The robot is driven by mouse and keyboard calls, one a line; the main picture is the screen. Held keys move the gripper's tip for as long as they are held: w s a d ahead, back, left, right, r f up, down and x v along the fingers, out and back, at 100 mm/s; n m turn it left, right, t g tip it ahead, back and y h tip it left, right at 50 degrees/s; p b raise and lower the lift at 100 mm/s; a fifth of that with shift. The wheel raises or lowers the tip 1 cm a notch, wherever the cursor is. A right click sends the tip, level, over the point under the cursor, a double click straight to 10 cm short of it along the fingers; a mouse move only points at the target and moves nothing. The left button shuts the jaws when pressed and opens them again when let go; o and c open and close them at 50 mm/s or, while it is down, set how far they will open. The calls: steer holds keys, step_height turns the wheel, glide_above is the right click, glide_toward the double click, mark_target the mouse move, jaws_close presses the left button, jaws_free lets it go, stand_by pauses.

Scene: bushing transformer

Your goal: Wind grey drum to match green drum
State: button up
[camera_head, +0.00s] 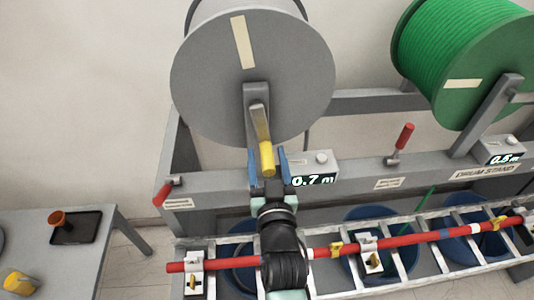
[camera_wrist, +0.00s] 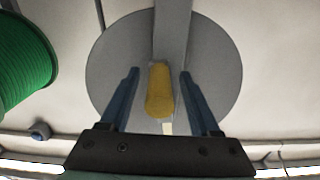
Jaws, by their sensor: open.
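The grey drum (camera_head: 300,75) stands on the drum stand, with a cream strip on its face. Its crank has a yellow handle (camera_head: 267,158) hanging below the hub; the handle also shows in the wrist view (camera_wrist: 160,92). My gripper (camera_head: 268,160) is open, with its blue fingers on either side of the yellow handle and gaps visible in the wrist view (camera_wrist: 158,88). The green drum (camera_head: 480,60) is at the upper right, partly out of frame. The display by the grey drum (camera_head: 313,181) reads 0.7 m. The display by the green drum (camera_head: 503,160) reads 0.5 m.
Red-handled levers stand on the stand rail, one left (camera_head: 164,193) and one right (camera_head: 403,138). A ladder-like tray (camera_head: 405,278) with a red cable (camera_head: 420,237) crosses in front. Blue bins (camera_head: 378,215) stand below. A grey table (camera_head: 92,262) is at left.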

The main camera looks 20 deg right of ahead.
steer(key=shift+w, duration=0.1)
jaws_close()
stand_by(0.3)
stand_by(1.2)
